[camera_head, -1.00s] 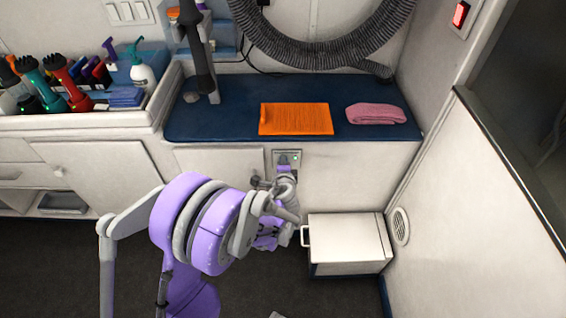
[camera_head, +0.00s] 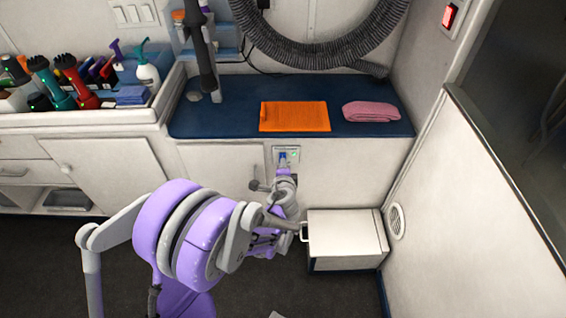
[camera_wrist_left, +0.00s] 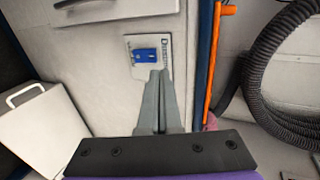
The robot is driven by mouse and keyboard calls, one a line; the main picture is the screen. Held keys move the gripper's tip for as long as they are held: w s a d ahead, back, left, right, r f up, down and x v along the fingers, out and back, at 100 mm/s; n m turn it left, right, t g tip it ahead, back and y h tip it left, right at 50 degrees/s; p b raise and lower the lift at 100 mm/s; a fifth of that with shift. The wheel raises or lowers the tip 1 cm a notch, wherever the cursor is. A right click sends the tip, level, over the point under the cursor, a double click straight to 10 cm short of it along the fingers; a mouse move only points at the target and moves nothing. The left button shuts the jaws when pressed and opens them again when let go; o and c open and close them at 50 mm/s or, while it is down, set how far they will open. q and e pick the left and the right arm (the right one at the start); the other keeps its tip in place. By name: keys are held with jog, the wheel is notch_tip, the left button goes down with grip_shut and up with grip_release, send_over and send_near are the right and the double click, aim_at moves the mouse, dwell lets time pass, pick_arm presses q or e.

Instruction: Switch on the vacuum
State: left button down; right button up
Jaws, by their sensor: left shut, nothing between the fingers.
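A small pale switch panel (camera_head: 294,153) with a blue rocker (camera_head: 283,156) is on the white cabinet front, just below the blue countertop. The left wrist view shows the panel (camera_wrist_left: 138,43) and its blue rocker (camera_wrist_left: 146,55) closely. Its label is only partly readable. My left gripper (camera_head: 285,171) is shut and empty, its fingertips (camera_wrist_left: 158,76) just below the rocker in the head view. I cannot tell whether they touch the panel. A ribbed dark hose (camera_head: 310,50) hangs in a loop on the back wall; the vacuum body is not identifiable. My right gripper is not in view.
A white box with a handle (camera_head: 345,232) stands on the floor right of my gripper. An orange mat (camera_head: 295,116) and pink towel (camera_head: 371,111) lie on the blue countertop (camera_head: 240,95). A red-lit switch (camera_head: 449,15) is on the right wall. Bottles and tools crowd the left counter.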

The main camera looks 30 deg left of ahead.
pick_arm(q)
jog(key=s+d+r+p, duration=0.1)
jog(key=s+d+r, duration=0.1)
jog(key=s+r, duration=0.2)
jog(key=shift+s+d+r+p, duration=0.3)
jog(key=shift+s+d+r, duration=0.05)
jog(key=shift+r, duration=0.2)
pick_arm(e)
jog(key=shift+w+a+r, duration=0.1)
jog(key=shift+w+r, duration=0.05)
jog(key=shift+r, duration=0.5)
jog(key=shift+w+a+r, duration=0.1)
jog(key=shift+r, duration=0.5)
pick_arm(q)
jog(key=s+d+n+g+h, duration=0.35)
jog(key=s+d+n, duration=0.25)
jog(key=s, duration=0.6)
jog(key=s+d+n+g+h, duration=0.35)
jog(key=s+d+n, duration=0.25)
jog(key=s, duration=0.7)
notch_tip(320, 180, up, 16)
jog(key=w+t+p, duration=0.1)
jog(key=w+p, duration=0.2)
jog(key=p, duration=1.2)
jog(key=shift+a+r, duration=0.15)
jog(key=shift+a, duration=0.2)
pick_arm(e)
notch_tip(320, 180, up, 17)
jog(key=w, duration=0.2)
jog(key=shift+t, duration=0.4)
